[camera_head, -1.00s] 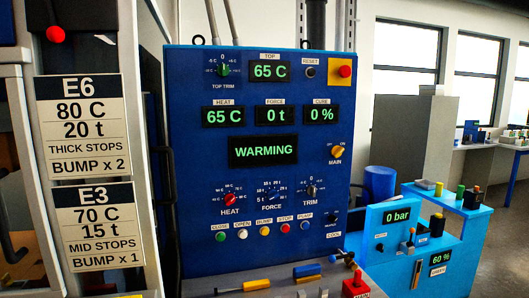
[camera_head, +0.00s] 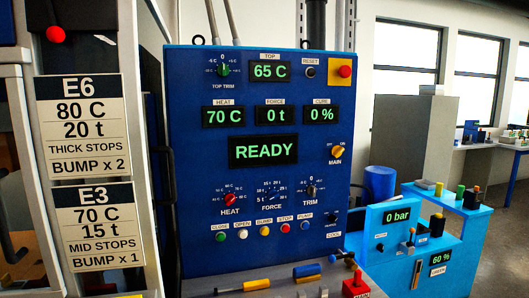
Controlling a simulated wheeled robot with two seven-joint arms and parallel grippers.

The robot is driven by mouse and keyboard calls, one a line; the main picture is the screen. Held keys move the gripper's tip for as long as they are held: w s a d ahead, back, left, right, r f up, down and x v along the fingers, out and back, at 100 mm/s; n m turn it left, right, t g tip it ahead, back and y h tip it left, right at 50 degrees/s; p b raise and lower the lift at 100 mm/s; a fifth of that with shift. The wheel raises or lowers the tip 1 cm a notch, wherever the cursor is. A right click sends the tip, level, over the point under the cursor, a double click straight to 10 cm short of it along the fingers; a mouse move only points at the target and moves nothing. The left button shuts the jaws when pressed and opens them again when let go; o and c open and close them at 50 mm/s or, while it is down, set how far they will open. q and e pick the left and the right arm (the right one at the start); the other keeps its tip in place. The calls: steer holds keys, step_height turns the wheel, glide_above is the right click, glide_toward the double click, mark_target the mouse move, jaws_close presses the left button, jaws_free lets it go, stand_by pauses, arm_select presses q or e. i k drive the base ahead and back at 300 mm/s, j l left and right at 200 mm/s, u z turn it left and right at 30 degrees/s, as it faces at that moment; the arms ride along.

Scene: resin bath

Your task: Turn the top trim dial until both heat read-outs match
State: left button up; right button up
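The blue control panel (camera_head: 190,180) stands in the middle of the head view. The top trim dial (camera_head: 224,70) is a green knob at its upper left, its pointer up near the 0 mark. The top heat read-out (camera_head: 270,71) shows 65 C. The lower heat read-out (camera_head: 222,116) shows 70 C, so the two differ. A larger display (camera_head: 263,151) reads READY. The red heat knob (camera_head: 230,199) and the lower trim dial (camera_head: 310,192) sit further down. Neither gripper shows in the head view.
Two cards, E6 (camera_head: 84,126) and E3 (camera_head: 94,226), hang on the left. Below the panel is a ledge with yellow-handled (camera_head: 256,285) and blue-handled (camera_head: 307,271) tools. A blue pump unit (camera_head: 388,215) reading 0 bar stands at right. The panel face is unobstructed.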

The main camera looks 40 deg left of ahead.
mark_target(223, 71)
steer(key=u, duration=1.3)
